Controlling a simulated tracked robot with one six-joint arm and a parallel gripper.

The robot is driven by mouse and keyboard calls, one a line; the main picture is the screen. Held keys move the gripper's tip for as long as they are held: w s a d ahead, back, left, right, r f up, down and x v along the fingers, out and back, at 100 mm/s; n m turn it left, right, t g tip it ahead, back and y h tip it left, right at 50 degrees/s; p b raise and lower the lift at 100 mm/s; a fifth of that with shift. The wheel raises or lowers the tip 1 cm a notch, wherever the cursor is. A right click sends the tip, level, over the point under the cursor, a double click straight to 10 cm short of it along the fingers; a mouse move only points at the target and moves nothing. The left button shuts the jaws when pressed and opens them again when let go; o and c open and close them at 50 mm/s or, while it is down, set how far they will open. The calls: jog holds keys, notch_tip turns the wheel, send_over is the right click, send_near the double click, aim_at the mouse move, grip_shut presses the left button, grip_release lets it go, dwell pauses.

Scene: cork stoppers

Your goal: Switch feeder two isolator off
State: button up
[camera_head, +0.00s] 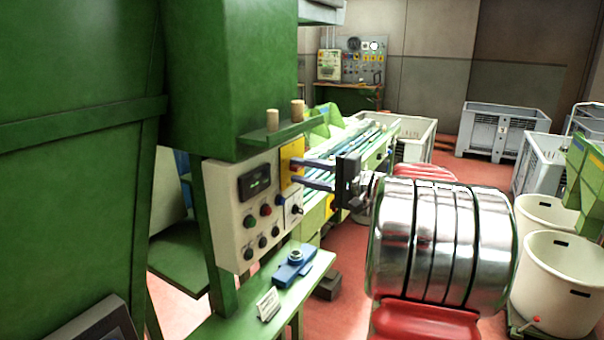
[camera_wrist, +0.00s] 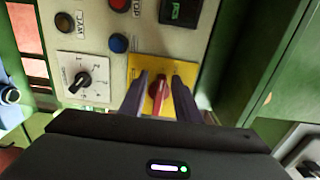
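A rotary switch with a red handle (camera_wrist: 159,92) sits on a yellow plate (camera_wrist: 136,68) on the control panel; its label is not readable. The yellow plate also shows at the panel's right edge in the head view (camera_head: 291,158). My gripper (camera_wrist: 160,80) is open, with one dark finger on each side of the red handle and yellow showing between handle and fingers. In the head view my gripper (camera_head: 297,172) reaches in from the right at the yellow plate, and the handle cannot be made out there.
A white plate with a black selector knob (camera_wrist: 83,78) lies beside the yellow plate. The panel (camera_head: 232,205) also carries a display (camera_head: 255,181) and several buttons. Two corks (camera_head: 272,119) stand on a green ledge above. A blue device (camera_head: 295,265) sits on the green shelf below.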

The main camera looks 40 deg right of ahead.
jog(key=shift+s, duration=0.1)
jog(key=v, duration=1.3)
jog(key=shift+s, duration=0.3)
jog(key=shift+d, duration=0.1)
jog(key=w+a+f+n+g+y, duration=0.1)
jog(key=a+f+g, duration=0.15)
jog(key=a, duration=0.55)
jog(key=w+a+f+n+g, duration=0.1)
jog(key=a+f+n+g, duration=0.15)
jog(key=a, duration=0.55)
jog(key=w+a+f+n+g+y, duration=0.1)
jog(key=w+a+f+g, duration=0.15)
jog(key=a, duration=0.55)
jog(key=s+a+f+n+g+h, duration=0.2)
jog(key=s+a+f+n+h, duration=0.2)
jog(key=s+a, duration=0.3)
jog(key=s+a+f+n+g+h, duration=0.2)
jog(key=s+a+f+n+h, duration=0.2)
jog(key=s+a, duration=0.4)
jog(key=shift+a+f+n, duration=0.4)
jog(key=shift+f+n, duration=0.25)
jog(key=shift+f, duration=0.3)
